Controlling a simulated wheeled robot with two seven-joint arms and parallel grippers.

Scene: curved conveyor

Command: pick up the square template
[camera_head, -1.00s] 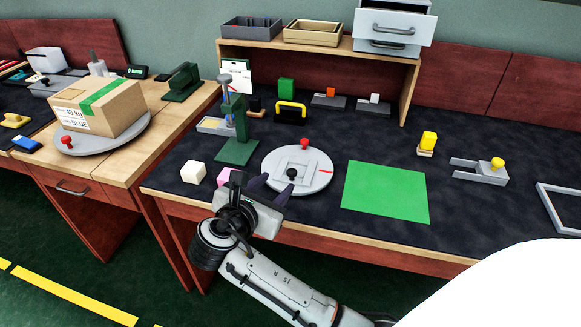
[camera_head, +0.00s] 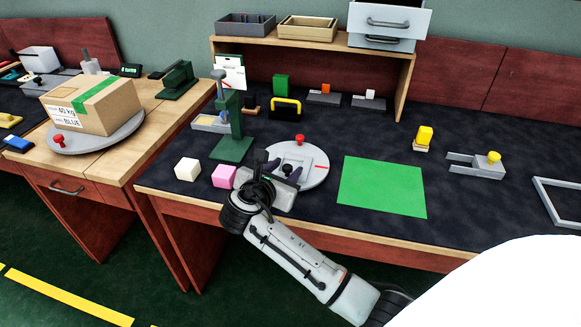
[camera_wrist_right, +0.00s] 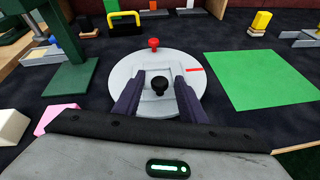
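The square template looks to be the flat grey square plate (camera_wrist_right: 160,108) with a black knob (camera_wrist_right: 160,84), lying on a round grey disc (camera_wrist_right: 105,98). In the head view the plate (camera_head: 291,158) is partly covered by my right gripper (camera_head: 284,170). My right gripper also shows in the right wrist view (camera_wrist_right: 159,80), open, its two dark fingers on either side of the knob with gaps between. I cannot tell how high the fingertips are above the plate. My left gripper is not in view.
A red knob (camera_head: 299,140) stands on the disc's far edge. A pink cube (camera_head: 224,176), a white cube (camera_head: 187,169) and a green press stand (camera_head: 232,148) are to the left. A flat green sheet (camera_head: 382,186) lies to the right. Dark mat (camera_head: 375,140) is bare behind it.

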